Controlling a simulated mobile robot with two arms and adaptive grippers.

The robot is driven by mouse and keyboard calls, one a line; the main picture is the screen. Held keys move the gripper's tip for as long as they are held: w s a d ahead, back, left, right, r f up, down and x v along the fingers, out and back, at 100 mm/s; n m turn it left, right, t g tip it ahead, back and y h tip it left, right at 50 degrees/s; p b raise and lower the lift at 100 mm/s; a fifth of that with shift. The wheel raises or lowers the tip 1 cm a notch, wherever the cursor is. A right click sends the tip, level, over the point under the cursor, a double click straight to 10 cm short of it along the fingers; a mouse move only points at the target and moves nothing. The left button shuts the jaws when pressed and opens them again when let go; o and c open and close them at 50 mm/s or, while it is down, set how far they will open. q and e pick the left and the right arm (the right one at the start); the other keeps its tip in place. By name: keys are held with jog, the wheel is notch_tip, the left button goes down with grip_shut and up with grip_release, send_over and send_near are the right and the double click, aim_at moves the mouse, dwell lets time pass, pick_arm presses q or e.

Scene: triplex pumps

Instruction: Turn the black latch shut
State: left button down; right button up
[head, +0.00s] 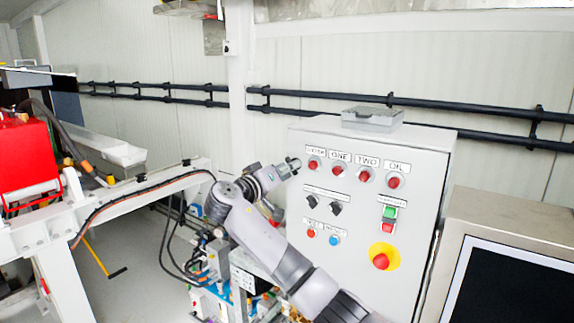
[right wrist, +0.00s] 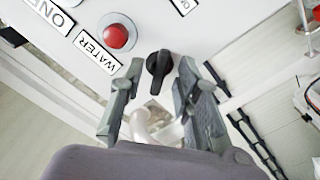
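The black latch (right wrist: 157,70) is on the white control cabinet's panel in the right wrist view, beside the WATER label. Its handle points down toward my gripper in that view. My right gripper (right wrist: 158,82) is open, with one finger on each side of the latch and a visible gap on both sides. In the head view my right gripper (head: 292,164) is at the upper left edge of the cabinet door (head: 350,262). I cannot make out the latch there; the gripper seems to cover it. My left gripper is not in view.
The panel carries red lamps (head: 366,177), two black selector knobs (head: 335,208) and a red emergency button on yellow (head: 381,261). A screen cabinet (head: 510,222) stands at the right. Red and white machinery (head: 28,160) fills the left. Black rails (head: 430,104) run along the wall.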

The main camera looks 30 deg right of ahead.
grip_shut()
dwell(0.4)
